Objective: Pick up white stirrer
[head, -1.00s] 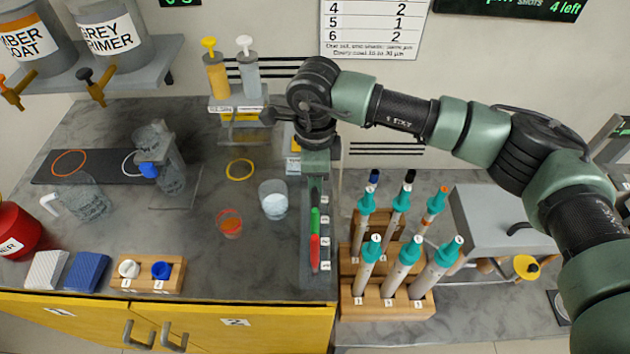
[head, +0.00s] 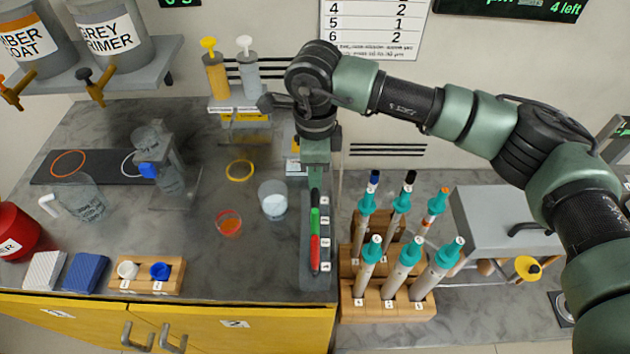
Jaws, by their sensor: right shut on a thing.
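My right gripper (head: 315,186) hangs fingers-down over the far end of a narrow grey tray (head: 307,277) at the right edge of the dark counter. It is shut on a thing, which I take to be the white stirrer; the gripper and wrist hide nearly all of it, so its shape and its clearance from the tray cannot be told. A green stirrer (head: 315,220) and a red stirrer (head: 315,255) lie in the tray nearer the front. My left gripper is not in view.
A clear cup (head: 273,200) and a small cup with orange contents (head: 229,222) stand left of the tray. A wooden rack (head: 388,305) with several teal-topped tubes stands to the right. A yellow ring (head: 240,170) lies on the counter.

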